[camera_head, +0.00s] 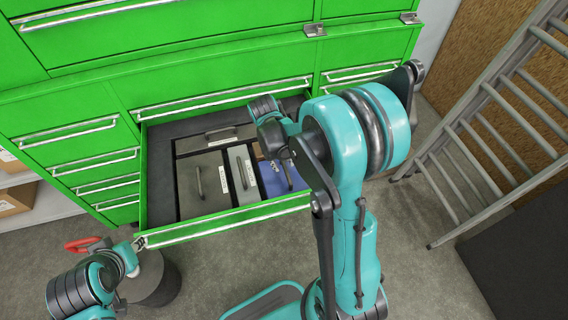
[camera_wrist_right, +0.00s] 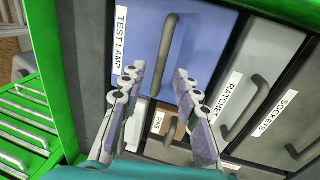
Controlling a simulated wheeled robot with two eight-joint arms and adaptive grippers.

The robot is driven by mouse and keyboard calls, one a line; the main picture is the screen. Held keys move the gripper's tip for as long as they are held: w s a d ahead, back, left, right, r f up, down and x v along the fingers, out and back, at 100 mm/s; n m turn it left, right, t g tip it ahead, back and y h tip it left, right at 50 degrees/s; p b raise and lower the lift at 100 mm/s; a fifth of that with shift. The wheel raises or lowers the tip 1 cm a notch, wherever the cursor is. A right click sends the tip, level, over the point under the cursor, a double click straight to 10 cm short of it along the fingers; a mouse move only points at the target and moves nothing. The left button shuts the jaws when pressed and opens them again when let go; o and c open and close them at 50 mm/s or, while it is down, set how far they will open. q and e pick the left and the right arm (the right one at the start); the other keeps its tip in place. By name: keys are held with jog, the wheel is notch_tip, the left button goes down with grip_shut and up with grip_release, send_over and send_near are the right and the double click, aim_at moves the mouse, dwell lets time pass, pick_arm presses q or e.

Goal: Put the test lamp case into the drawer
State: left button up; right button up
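The blue test lamp case (camera_head: 272,182) lies in the right part of the open green drawer (camera_head: 220,227). In the right wrist view the case (camera_wrist_right: 188,50) shows its "TEST LAMP" label and dark handle (camera_wrist_right: 168,45). It lies beside the grey "RATCHET" case (camera_wrist_right: 232,85). My right gripper (camera_head: 289,176) is over the case, partly hidden by my arm. In the wrist view my right gripper (camera_wrist_right: 160,72) is open, its fingers apart on either side of the handle's lower end. My left gripper (camera_head: 139,244) is at the left end of the drawer's front handle; its fingers are too small to read.
Other grey cases (camera_head: 203,183) fill the drawer to the left, with a brown "PINS" box (camera_wrist_right: 163,124) near the blue case. Closed green drawers (camera_head: 75,140) flank it. A metal ladder (camera_head: 490,95) leans at the right. Open floor (camera_head: 420,270) lies in front.

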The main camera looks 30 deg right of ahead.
notch_tip(320, 180, up, 9)
jog(key=a+p, duration=0.2)
jog(key=s+a+r+n+t+y, duration=0.2)
jog(key=s+a+r+t, duration=0.5)
jog(key=s, duration=0.4)
jog(key=shift+a+r+n+t, duration=0.2)
jog(key=shift+a+n+t, duration=0.1)
jog(key=shift+a, duration=0.3)
jog(key=shift+s+f, duration=0.1)
notch_tip(320, 180, down, 4)
jog(key=b, duration=0.3)
jog(key=shift+b, duration=0.35)
